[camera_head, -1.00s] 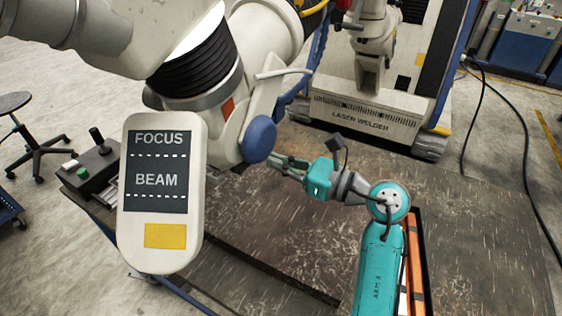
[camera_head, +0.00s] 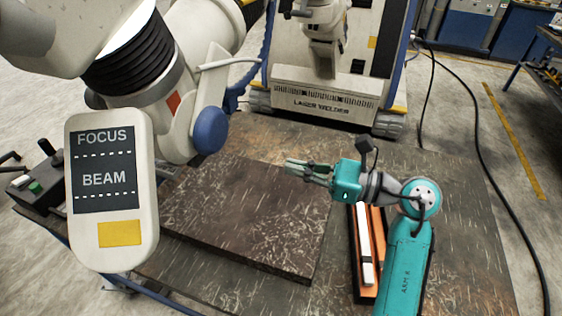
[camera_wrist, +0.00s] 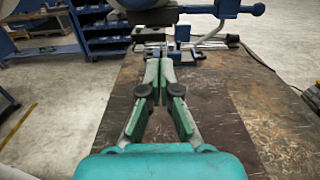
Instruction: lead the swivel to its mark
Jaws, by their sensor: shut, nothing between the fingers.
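The swivel appears to be the large cream arm with black bellows (camera_head: 130,62), at the upper left of the head view. A round blue knob (camera_head: 211,130) sits on its side, and a panel marked FOCUS and BEAM (camera_head: 104,165) hangs from it. My gripper (camera_head: 288,165) is right of the knob, apart from it, above the dark plate, pointing left. Its fingers are shut and empty; they also meet in the wrist view (camera_wrist: 158,62). Blue and pale machine parts lie beyond the fingertips there. I cannot make out a mark for the swivel.
A thick dark plate (camera_head: 235,215) lies on the worn bench (camera_head: 455,210). An orange tray (camera_head: 375,222) holding a pale bar is beside my arm. The laser welder (camera_head: 322,95) stands behind. A black control box (camera_head: 38,185) is at the left. Cables run along the floor at right.

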